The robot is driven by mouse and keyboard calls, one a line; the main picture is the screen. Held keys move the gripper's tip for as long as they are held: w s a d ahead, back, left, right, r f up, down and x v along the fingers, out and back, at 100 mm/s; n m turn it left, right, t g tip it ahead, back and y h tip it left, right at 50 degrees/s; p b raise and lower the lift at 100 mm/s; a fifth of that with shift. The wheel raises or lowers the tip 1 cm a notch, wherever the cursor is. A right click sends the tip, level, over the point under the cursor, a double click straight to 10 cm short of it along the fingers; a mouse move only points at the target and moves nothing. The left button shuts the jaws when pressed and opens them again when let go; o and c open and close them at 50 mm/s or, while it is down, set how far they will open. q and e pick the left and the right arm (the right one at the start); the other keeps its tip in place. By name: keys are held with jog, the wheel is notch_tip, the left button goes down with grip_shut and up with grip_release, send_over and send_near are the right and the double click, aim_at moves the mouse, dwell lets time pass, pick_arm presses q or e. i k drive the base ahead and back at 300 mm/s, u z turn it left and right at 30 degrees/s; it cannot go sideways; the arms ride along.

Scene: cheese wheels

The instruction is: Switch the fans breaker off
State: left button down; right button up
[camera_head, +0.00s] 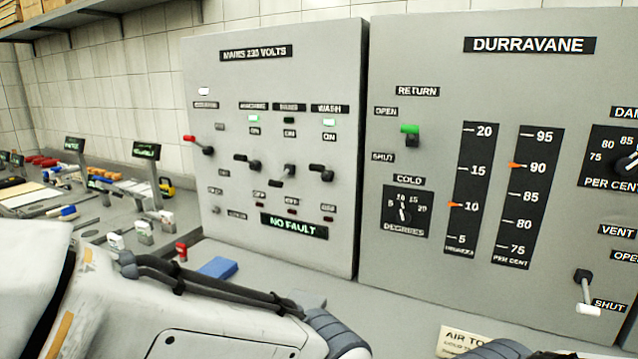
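The grey mains panel (342,80) stands in the middle of the head view, marked as 230 volts. The fans breaker (289,172) is the middle one of three black levers; its small label is blurred. Its handle slants down and to the left, lower than its neighbours' handles. The lamp above it (289,120) is dark. The machine breaker (253,164) and wash breaker (326,174) have raised handles and lit green lamps above. Neither gripper shows; a white link of my arm fills the lower left.
A red-handled lever (203,146) is at the panel's left. The Durravane panel (425,60) stands close on the right, with a green-tipped lever and a white-tipped one (586,296). A blue block (218,267) lies on the bench before the mains panel. Small signs and coloured items crowd the left.

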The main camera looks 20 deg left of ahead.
aim_at(280, 179)
jog(key=u, duration=0.55)
jog(key=k, duration=0.6)
jog(key=u, duration=1)
jog(key=i, duration=1.15)
jog(key=z, duration=0.3)
